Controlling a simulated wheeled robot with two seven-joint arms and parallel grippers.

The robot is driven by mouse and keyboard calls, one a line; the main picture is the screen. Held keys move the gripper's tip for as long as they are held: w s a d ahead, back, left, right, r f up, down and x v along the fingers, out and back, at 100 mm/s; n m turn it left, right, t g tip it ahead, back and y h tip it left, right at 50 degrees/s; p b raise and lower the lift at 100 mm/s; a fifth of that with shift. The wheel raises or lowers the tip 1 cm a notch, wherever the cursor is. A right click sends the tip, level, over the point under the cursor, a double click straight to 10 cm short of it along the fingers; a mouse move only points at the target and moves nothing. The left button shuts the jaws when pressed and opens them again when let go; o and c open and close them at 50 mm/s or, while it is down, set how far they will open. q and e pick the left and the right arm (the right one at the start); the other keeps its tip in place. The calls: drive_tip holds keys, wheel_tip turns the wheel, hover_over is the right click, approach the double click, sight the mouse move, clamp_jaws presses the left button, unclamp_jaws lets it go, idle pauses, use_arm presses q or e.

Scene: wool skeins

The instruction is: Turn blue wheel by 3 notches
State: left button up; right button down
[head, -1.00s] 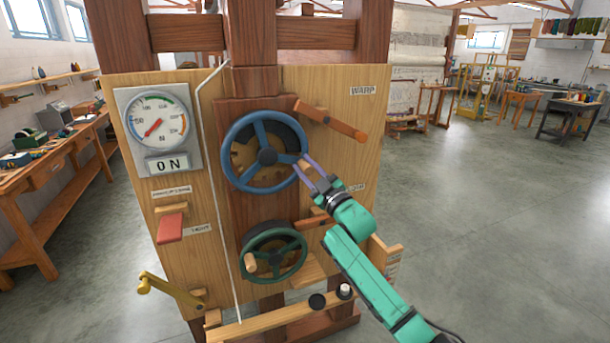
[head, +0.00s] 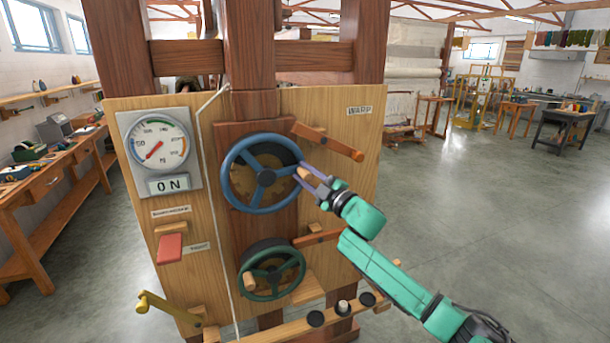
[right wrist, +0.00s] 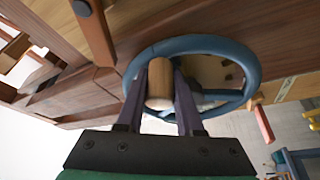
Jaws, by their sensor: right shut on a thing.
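The blue wheel (head: 233,193) is mounted upright on the wooden panel, above a green wheel. A wooden knob (head: 305,174) sits on its right rim. My right gripper (head: 308,175) is shut on this knob. In the right wrist view the knob (right wrist: 160,84) stands between the two purple fingers, with the blue rim (right wrist: 235,52) behind it. A gauge (head: 157,139) at the panel's upper left has a red needle, and a plate below it reads ON. My left gripper is not in view.
The green wheel (head: 293,286) with its own knob is below. A wooden lever with an orange tip (head: 357,156) is at upper right. A red-ended lever (head: 170,247) and a yellow crank (head: 143,303) are at left. Open floor (head: 450,220) lies to the right.

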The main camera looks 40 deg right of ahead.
drive_tip(key=shift+r, duration=0.25)
drive_tip(key=c, duration=0.5)
unclamp_jaws()
drive_tip(key=shift+c, duration=0.2)
drive_tip(key=shift+f, duration=0.15)
drive_tip(key=shift+f, duration=0.1)
drive_tip(key=shift+s+f, duration=0.15)
drive_tip(key=shift+s, duration=0.05)
drive_tip(key=s+f+b, duration=0.2)
drive_tip(key=s+b, duration=0.1)
drive_tip(key=s, duration=1.1)
drive_tip(key=shift+f, duration=0.15)
drive_tip(key=shift+d, duration=0.1)
